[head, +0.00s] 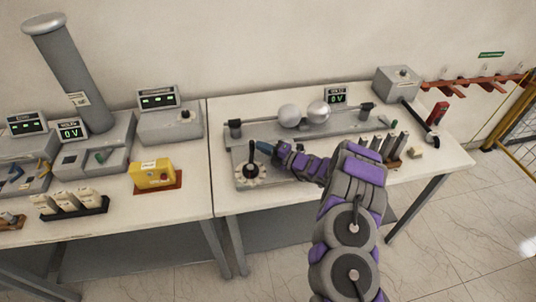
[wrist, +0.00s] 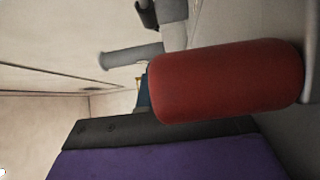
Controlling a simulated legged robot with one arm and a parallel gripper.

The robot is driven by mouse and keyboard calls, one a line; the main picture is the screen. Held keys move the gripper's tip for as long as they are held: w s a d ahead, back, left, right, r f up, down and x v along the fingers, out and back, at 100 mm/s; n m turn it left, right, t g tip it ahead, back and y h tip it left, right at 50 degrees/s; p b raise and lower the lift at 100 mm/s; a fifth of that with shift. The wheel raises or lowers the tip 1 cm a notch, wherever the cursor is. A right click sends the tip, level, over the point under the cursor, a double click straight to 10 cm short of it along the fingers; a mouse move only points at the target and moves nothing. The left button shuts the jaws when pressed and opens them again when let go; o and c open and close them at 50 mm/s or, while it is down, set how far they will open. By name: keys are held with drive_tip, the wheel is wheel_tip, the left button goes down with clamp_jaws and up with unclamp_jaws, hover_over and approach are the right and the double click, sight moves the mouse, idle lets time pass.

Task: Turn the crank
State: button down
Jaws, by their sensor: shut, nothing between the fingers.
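A black upright handle (head: 252,153) stands on a round pale dial (head: 250,171) at the front left corner of the right-hand table's apparatus. It may be the crank, but I cannot be sure. My gripper (head: 262,146) is shut and empty, its bluish tip pointing left close to the handle's upper part. Contact cannot be told. In the wrist view, a red cylinder (wrist: 228,86) fills the middle right, close to the camera, with a dark blue part partly hidden behind its left end. I cannot match this cylinder to anything near my gripper in the head view.
Two pale spheres (head: 305,114) sit on the apparatus behind my gripper. A grey box (head: 398,82) and a small red object (head: 437,113) are at the right. A yellow box (head: 154,177) stands on the left table. The right table's front strip is mostly clear.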

drive_tip(key=shift+b+x, duration=0.7)
drive_tip(key=shift+x, duration=0.7)
drive_tip(key=shift+s+a, duration=0.15)
